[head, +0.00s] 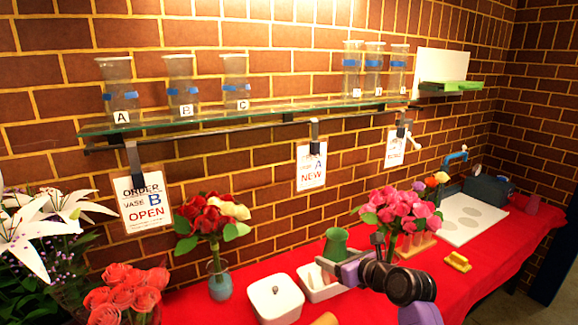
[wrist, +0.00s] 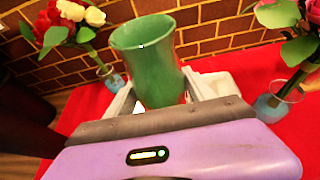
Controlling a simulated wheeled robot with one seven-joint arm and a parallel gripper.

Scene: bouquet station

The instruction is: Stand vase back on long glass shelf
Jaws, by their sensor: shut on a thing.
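A green flared vase (head: 336,242) is held upright, or nearly so, in my gripper (head: 338,262), low over the red table. In the wrist view the green vase (wrist: 150,65) stands between the two pale fingers, open end up; its lower part is hidden by my gripper (wrist: 155,100). The long glass shelf (head: 290,112) runs along the brick wall, higher than the gripper and behind it. Clear vases with blue bands, labelled A (head: 118,88), B (head: 181,88) and C (head: 236,84), stand on its left part. Three more clear vases (head: 374,70) stand towards its right end.
The shelf is bare between vase C and the right group. Order cards (head: 142,202) hang below it. A red bouquet (head: 210,218), a pink bouquet (head: 402,208) and a white lidded box (head: 274,298) stand near the gripper. A small green shelf (head: 450,86) is at right.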

